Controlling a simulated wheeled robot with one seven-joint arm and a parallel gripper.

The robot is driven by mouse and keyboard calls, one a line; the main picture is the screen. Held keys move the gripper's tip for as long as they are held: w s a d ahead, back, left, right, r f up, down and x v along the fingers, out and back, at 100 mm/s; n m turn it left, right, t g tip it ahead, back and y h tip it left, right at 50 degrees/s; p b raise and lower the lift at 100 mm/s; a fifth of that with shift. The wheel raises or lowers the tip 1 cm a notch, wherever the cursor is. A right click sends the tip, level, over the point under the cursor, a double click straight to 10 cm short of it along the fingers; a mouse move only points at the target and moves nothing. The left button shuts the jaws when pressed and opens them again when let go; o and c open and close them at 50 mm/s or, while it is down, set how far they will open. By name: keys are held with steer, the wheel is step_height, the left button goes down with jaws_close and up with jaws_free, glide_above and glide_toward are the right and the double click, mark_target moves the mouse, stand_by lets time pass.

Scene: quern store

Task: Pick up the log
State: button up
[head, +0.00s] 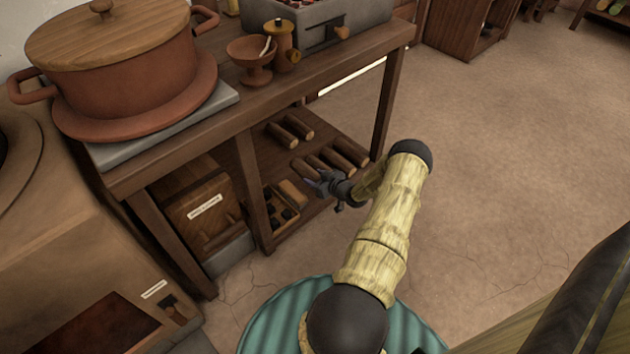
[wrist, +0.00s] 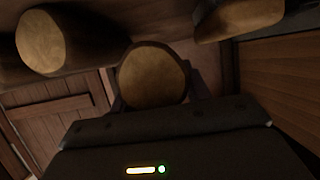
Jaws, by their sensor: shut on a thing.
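Several brown logs lie on the lower shelf of the wooden table in the head view, among them a log (head: 346,151) at the right and a log (head: 298,127) further back. My gripper (head: 318,180) reaches in at the shelf's front edge, at the near ends of the logs. In the wrist view, the gripper (wrist: 155,95) is shut on a log (wrist: 153,76), whose pale round end faces the camera. The fingers are dark and partly hidden by the log.
The table (head: 270,85) holds a large lidded pot (head: 130,80), a small bowl (head: 250,58), a jar (head: 281,45) and a grey brazier (head: 335,22). A table leg (head: 255,195) and a small box (head: 281,211) stand left of my gripper. Open floor (head: 500,160) lies right.

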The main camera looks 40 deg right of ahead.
step_height(320, 180, up, 6)
steer(key=shift+a+f+p, duration=0.1)
steer(key=shift+f+p, duration=0.1)
steer(key=shift+p, duration=1)
steer(key=shift+w, duration=0.1)
